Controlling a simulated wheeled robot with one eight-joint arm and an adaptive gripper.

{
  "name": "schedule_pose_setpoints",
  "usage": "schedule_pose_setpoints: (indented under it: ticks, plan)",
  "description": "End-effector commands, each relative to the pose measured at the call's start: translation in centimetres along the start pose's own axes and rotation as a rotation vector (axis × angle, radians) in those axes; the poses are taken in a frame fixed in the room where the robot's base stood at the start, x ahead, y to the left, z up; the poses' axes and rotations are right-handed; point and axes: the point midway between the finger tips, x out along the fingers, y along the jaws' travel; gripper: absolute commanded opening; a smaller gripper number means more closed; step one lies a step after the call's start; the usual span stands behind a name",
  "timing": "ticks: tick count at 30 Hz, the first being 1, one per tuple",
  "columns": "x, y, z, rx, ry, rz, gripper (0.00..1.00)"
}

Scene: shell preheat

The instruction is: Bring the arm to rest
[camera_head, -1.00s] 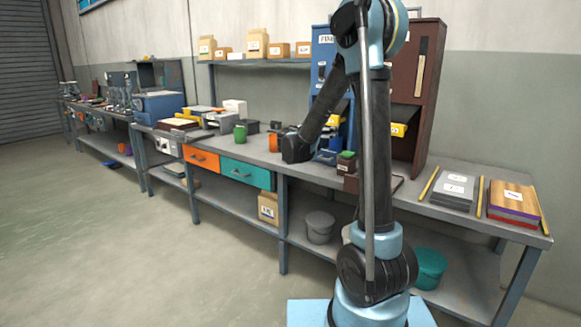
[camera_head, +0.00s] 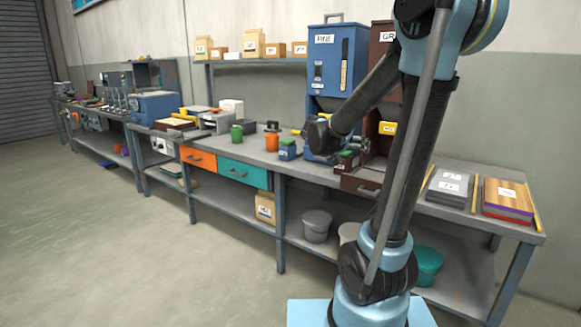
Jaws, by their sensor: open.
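My arm rises from its light blue base and bends over toward the bench. My gripper (camera_head: 318,134) is at the arm's end, above the bench in front of the blue dispenser (camera_head: 335,62) labelled FINE. Its jaws are open, and I see nothing held in them. An orange cup (camera_head: 272,139) with a dark top stands on the bench to the left of my gripper. A small blue box (camera_head: 287,149) stands between the cup and the gripper. The gripper and forearm hide part of the dispensers' lower fronts.
The grey bench (camera_head: 455,165) runs along the wall. A brown dispenser (camera_head: 381,62) stands right of the blue one. A green cup (camera_head: 237,135) stands further left. Orange (camera_head: 198,158) and teal (camera_head: 243,174) drawers are shut below. Stacked boards (camera_head: 508,197) lie at the right end.

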Motion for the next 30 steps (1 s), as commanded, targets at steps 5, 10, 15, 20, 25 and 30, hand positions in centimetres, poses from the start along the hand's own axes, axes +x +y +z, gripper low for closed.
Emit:
schedule_pose_setpoints:
  ticks: [5,10,15,20,25,30]
  plan:
    - [-1.1,4.5,4.5,-0.074,-0.155,-0.015,0.97]
    - [-2.8,7.6,9.1,-0.145,-0.295,-0.059,0.97]
    - [-4.9,10.1,13.9,-0.212,-0.427,-0.129,0.97]
    - [-7.3,11.7,18.4,-0.270,-0.538,-0.218,0.97]
    - [-10.1,12.7,23.2,-0.327,-0.639,-0.334,0.97]
    - [-13.0,13.1,27.4,-0.374,-0.715,-0.465,0.97]
